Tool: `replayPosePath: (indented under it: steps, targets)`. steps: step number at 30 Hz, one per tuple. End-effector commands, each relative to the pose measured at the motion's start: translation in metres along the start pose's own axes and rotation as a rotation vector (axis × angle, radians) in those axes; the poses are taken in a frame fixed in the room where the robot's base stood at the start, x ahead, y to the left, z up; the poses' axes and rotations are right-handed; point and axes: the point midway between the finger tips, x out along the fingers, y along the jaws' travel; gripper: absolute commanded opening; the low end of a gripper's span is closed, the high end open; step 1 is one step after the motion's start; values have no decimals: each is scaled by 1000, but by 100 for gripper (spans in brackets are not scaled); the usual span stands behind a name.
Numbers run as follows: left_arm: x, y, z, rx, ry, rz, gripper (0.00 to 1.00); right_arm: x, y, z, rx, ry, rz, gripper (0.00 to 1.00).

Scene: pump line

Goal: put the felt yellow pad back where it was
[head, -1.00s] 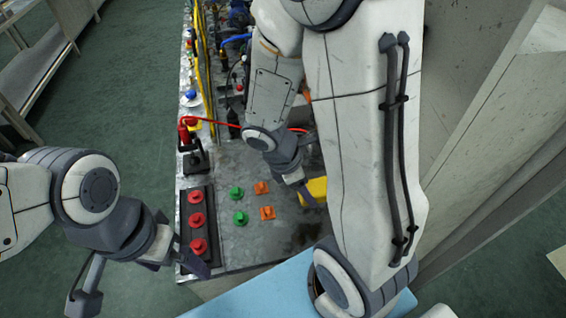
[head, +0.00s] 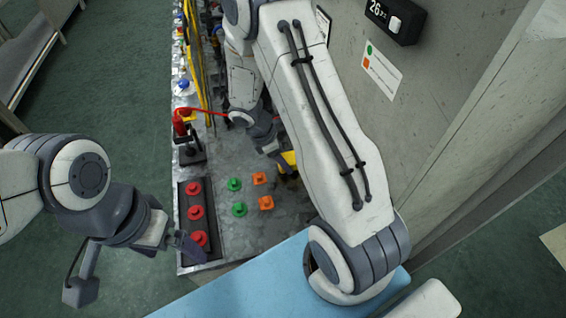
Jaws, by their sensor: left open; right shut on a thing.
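The yellow pad (head: 290,158) shows only as a small patch beside the fingers of my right gripper (head: 283,162). The gripper is shut on it, over the right part of the grey worktop (head: 225,160). My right forearm covers much of that area, and I cannot tell whether the pad touches the worktop.
Red knobs (head: 195,212) stand in a dark strip at the left edge. Green knobs (head: 239,209) and orange knobs (head: 265,203) stand in the middle. A red-handled valve (head: 185,125) is behind them. A grey cabinet wall (head: 440,90) rises on the right.

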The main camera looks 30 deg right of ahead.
Motion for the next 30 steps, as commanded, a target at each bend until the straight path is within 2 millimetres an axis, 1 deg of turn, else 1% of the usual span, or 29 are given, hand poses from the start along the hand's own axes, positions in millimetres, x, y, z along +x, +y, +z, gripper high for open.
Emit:
replayPosePath:
  steps: [1, 3, 6, 11, 12, 14, 24, 26, 29, 30]
  targets:
    - [2, 0, 0, 0, 0, 0, 97, 10, -1, -4, -2, -1, -3, 5]
    - [2, 0, 0, 0, 0, 0, 97, 17, -1, -7, -2, -1, -2, 5]
    - [2, 0, 0, 0, 0, 0, 97, 21, 0, -9, 0, 0, 0, 5]
    - [2, 0, 0, 0, 0, 0, 97, 21, 0, -9, 0, 2, 0, 5]
    - [2, 0, 0, 0, 0, 0, 97, 22, 0, -10, 0, 2, 0, 75]
    - [2, 0, 0, 0, 0, 0, 97, 22, 0, -10, 0, 2, 0, 98]
    - [2, 0, 0, 0, 0, 0, 97, 19, 0, -9, 0, 1, 1, 98]
    - [1, 0, 0, 0, 0, 0, 97, 15, 0, -9, 0, 1, 3, 98]
    - [-1, 0, 0, 0, 0, 0, 97, 1, 1, -9, -1, 2, 6, 98]
    - [-2, 0, 0, 0, 0, 0, 97, -7, 1, -9, 1, 2, 6, 98]
